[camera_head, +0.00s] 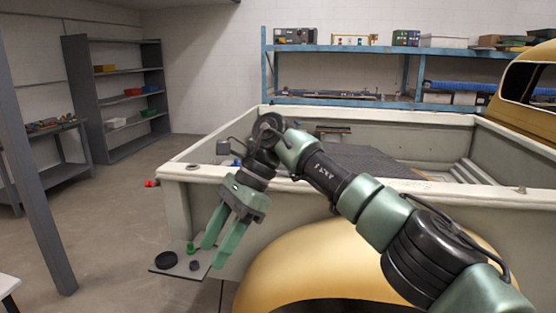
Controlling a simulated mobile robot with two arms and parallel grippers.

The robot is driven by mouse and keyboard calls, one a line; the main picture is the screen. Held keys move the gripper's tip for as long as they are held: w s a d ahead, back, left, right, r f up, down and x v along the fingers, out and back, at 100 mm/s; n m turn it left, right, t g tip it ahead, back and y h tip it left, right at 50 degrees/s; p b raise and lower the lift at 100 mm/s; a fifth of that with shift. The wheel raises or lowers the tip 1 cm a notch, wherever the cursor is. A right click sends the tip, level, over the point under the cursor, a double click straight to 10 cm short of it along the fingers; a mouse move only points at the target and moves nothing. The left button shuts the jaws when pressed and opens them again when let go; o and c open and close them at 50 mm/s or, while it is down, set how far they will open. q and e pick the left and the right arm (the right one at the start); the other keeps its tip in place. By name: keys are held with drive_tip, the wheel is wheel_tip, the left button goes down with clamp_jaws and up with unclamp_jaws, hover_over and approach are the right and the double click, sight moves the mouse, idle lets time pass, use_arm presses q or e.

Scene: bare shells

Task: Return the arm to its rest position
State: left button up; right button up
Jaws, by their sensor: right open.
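My right arm reaches in from the lower right, over the pickup truck's side, and bends down at its wrist. My right gripper (222,242) has green fingers that point down and stand apart, with nothing visible between them. It is in front of the truck bed's corner, above or close to a small dark tray (208,262). The exact gap between the fingertips and the tray is hard to tell. My left gripper is not in view.
A black round piece (166,259) and a small green piece (191,248) are on the tray. The truck bed wall (262,190) and yellow fender (310,262) lie close to the arm. Grey shelves (118,95) and a post (38,165) stand left; open floor lies between.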

drive_tip(key=w+a+f+m+g+y, duration=0.1)
drive_tip(key=w+a+f+m+y, duration=0.1)
drive_tip(key=a+f+m+y, duration=0.5)
drive_tip(key=w+d+f+m+t+y, duration=0.4)
drive_tip(key=w+f+m+t+y, duration=0.4)
drive_tip(key=f+m, duration=0.55)
drive_tip(key=s+d+f+m+t+h, duration=0.2)
drive_tip(key=d+f+m+t+h, duration=0.35)
drive_tip(key=d+f+m, duration=0.55)
drive_tip(key=s+d+f+m+t+h, duration=0.2)
drive_tip(key=d+f+m+t+h, duration=0.3)
drive_tip(key=f+m, duration=0.75)
drive_tip(key=s+d+f+m+g+h, duration=0.35)
drive_tip(key=s+d+f, duration=0.25)
drive_tip(key=s+f, duration=0.5)
drive_tip(key=s+d+f+m+g+h, duration=0.2)
drive_tip(key=s+d+f+m+h, duration=0.3)
drive_tip(key=s+f, duration=0.6)
drive_tip(key=s+d+f+m+g, duration=0.1)
drive_tip(key=s+d+f+g, duration=0.1)
drive_tip(key=s, duration=0.8)
drive_tip(key=s+d+f+m+g+h, duration=0.1)
drive_tip(key=s+d+f, duration=0.4)
drive_tip(key=s, duration=0.5)
drive_tip(key=s+d+f+m+g, duration=0.3)
drive_tip(key=s+d+f+g, duration=0.1)
drive_tip(key=s, duration=0.6)
drive_tip(key=shift+s+f+h, duration=0.4)
drive_tip(key=shift+f, duration=0.05)
